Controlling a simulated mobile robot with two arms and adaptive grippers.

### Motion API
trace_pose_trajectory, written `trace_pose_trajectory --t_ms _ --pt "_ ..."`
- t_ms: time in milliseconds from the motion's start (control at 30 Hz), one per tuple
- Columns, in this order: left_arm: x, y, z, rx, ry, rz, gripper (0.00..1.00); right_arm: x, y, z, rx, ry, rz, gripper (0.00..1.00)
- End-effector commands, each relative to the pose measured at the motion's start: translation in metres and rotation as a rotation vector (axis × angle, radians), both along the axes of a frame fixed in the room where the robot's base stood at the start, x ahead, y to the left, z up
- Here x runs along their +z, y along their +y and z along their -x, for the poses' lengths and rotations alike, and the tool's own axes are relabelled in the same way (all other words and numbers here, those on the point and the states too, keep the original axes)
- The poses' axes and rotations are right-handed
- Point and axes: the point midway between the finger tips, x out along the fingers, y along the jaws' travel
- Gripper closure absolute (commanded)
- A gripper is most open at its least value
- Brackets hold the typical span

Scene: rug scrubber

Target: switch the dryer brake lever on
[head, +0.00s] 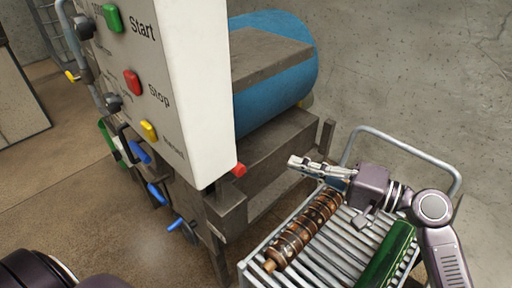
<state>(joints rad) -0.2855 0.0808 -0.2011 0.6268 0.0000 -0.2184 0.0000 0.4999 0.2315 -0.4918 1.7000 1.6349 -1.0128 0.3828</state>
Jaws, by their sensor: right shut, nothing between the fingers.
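The machine has a white control panel (195,85) with a green Start button (112,17), a red Stop button (132,83) and a yellow button (149,131). Below the panel are an upper blue handle (140,152), a middle blue handle (156,193) and a lower blue handle (175,224). A red knob (240,169) sticks out under the panel's right edge. No readable label shows which one is the dryer brake lever. My right gripper (293,162) is shut and empty, to the right of the red knob and apart from it. My left gripper is out of view.
A metal cart (398,150) with a slatted top stands under my right arm. It carries a brown ribbed roller (303,232) and a green cylinder (388,258). A blue drum (290,75) lies behind the panel. Concrete floor at the upper right is clear.

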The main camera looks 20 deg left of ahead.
Motion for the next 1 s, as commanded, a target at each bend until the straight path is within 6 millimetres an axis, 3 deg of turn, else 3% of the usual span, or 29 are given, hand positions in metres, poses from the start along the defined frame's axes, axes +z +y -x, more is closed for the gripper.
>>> trace_pose_trajectory --t_ms 300,567,1000 --pt "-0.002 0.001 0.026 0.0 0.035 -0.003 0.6 0.01 0.001 -0.003 0.006 0.016 -0.024 1.0" --pt "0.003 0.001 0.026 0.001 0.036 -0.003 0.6 0.011 0.012 -0.004 0.006 0.017 -0.024 1.0" --pt "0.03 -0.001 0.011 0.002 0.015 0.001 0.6 0.009 0.1 -0.011 0.008 0.016 -0.024 1.0"
